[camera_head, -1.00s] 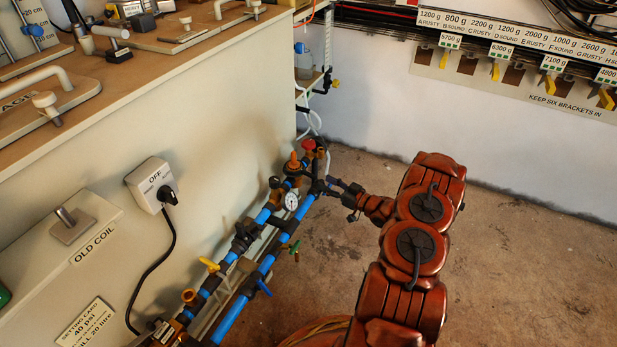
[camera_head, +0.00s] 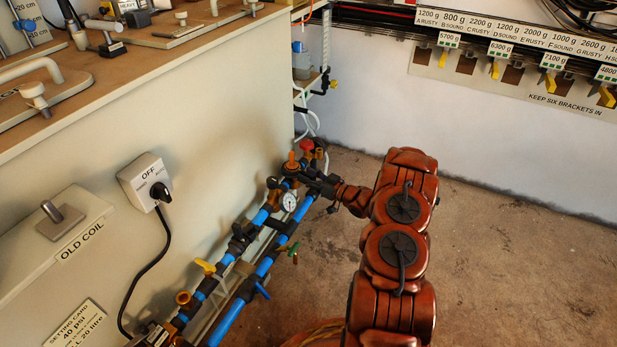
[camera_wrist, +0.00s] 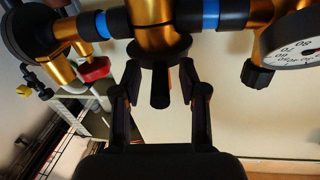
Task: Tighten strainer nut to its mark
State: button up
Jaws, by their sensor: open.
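In the wrist view, a brass fitting with a round black nut (camera_wrist: 153,50) sits in the pipe line; this looks like the strainer nut. A black lug (camera_wrist: 160,88) stands out from it towards me. My gripper (camera_wrist: 160,72) is open, with one finger on each side of the lug and visible gaps between. The fingertips are close to the nut's rim; I cannot tell whether they touch it. No mark on the nut can be made out. In the head view my gripper (camera_head: 322,186) is at the far end of the blue pipework, and the nut is hidden.
A pressure gauge (camera_wrist: 291,48) is close on the right in the wrist view, and a red knob (camera_wrist: 95,70) is at left. The blue pipes (camera_head: 228,320) run along the cream cabinet (camera_head: 90,175). The floor (camera_head: 520,270) at right is clear.

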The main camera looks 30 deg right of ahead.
jog(key=shift+c, duration=0.3)
grip_shut()
